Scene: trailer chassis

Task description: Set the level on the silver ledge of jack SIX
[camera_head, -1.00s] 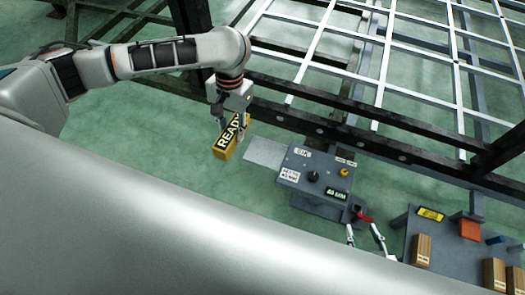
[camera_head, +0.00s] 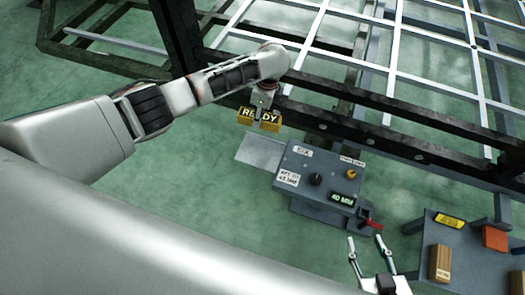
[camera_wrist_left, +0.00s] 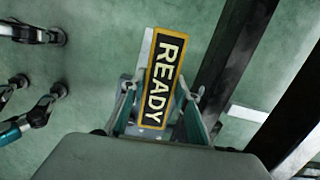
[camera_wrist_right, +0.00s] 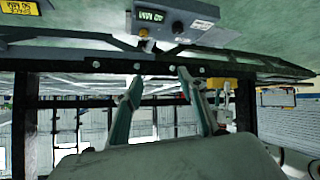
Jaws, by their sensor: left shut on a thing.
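The level is a yellow block with a dark READY display (camera_head: 246,114). My left gripper (camera_head: 258,118) is shut on it and holds it up. In the left wrist view the level (camera_wrist_left: 166,75) sits between the fingers. Jack SIX is a grey box (camera_head: 318,195) with a SIX label, a black knob and a yellow knob. Its flat silver ledge (camera_head: 262,151) sticks out on the left. In the head view the level appears just above the ledge's far edge; the gap's height cannot be told. My right gripper (camera_head: 365,245) is open and empty, below the jack's red handle.
A dark frame beam (camera_head: 370,139) runs behind the jack, close to the left gripper, under the chassis's white bars. A grey table (camera_head: 463,255) at the lower right carries a wooden block (camera_head: 440,262), an orange block (camera_head: 495,238) and a yellow sign. Green floor is clear left of the ledge.

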